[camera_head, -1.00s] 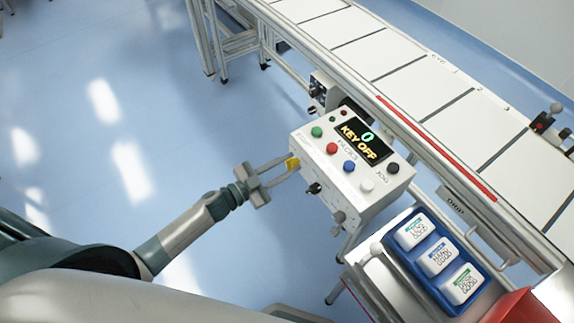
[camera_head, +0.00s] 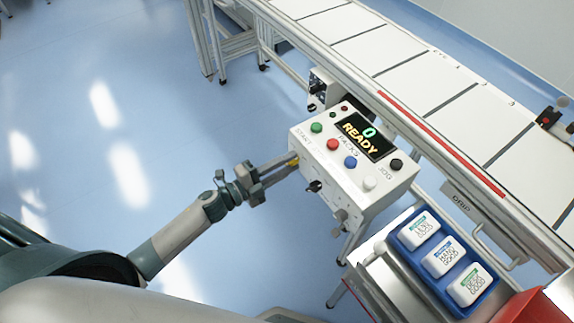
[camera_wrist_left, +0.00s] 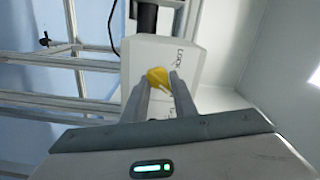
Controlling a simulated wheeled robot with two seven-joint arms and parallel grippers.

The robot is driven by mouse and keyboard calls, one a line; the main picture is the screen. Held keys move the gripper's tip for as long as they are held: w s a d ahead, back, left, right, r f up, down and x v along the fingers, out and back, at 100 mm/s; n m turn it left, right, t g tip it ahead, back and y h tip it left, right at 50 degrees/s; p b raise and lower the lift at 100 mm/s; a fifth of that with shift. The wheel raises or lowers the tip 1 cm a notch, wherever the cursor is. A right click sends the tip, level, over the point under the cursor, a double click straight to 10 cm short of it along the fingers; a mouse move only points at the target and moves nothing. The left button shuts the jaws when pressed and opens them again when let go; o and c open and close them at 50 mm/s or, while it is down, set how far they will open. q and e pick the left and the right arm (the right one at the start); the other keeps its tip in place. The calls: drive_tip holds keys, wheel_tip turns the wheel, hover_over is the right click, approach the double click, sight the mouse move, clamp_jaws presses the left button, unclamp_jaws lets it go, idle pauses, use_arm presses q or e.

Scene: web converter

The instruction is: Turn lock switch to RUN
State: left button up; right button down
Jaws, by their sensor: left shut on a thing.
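The white control box (camera_head: 330,180) stands beside the conveyor, and its display (camera_head: 368,138) reads "0 READY". The yellow lock switch (camera_wrist_left: 158,77) is on the side of the box; in the head view only a sliver of it shows. My left gripper (camera_head: 293,161) reaches the box from the left and is shut on the switch. In the left wrist view its two fingers (camera_wrist_left: 160,88) lie on either side of the yellow knob, which looks tilted. The lettering near the knob is partly hidden. My right gripper is not in view.
The top of the box carries several coloured buttons, and a black knob (camera_head: 315,186) sits on its front. The conveyor (camera_head: 420,85) runs behind it. A blue tray (camera_head: 404,246) with three white packs stands at lower right. Floor at left is clear.

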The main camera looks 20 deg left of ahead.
use_arm(q)
drive_tip(key=m, duration=0.1)
drive_tip(key=m+b, duration=0.1)
drive_tip(key=shift+s+f+m, duration=0.1)
drive_tip(key=shift+f+m, duration=0.2)
drive_tip(key=shift+m, duration=0.1)
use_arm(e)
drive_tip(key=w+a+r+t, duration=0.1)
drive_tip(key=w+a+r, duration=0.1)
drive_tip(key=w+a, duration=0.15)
use_arm(q)
drive_tip(key=o, duration=0.8)
drive_tip(key=shift+o, duration=1.1)
drive_tip(key=shift+a, duration=0.1)
drive_tip(key=b+v, duration=0.3)
drive_tip(key=v, duration=1.4)
drive_tip(key=shift+b, duration=0.4)
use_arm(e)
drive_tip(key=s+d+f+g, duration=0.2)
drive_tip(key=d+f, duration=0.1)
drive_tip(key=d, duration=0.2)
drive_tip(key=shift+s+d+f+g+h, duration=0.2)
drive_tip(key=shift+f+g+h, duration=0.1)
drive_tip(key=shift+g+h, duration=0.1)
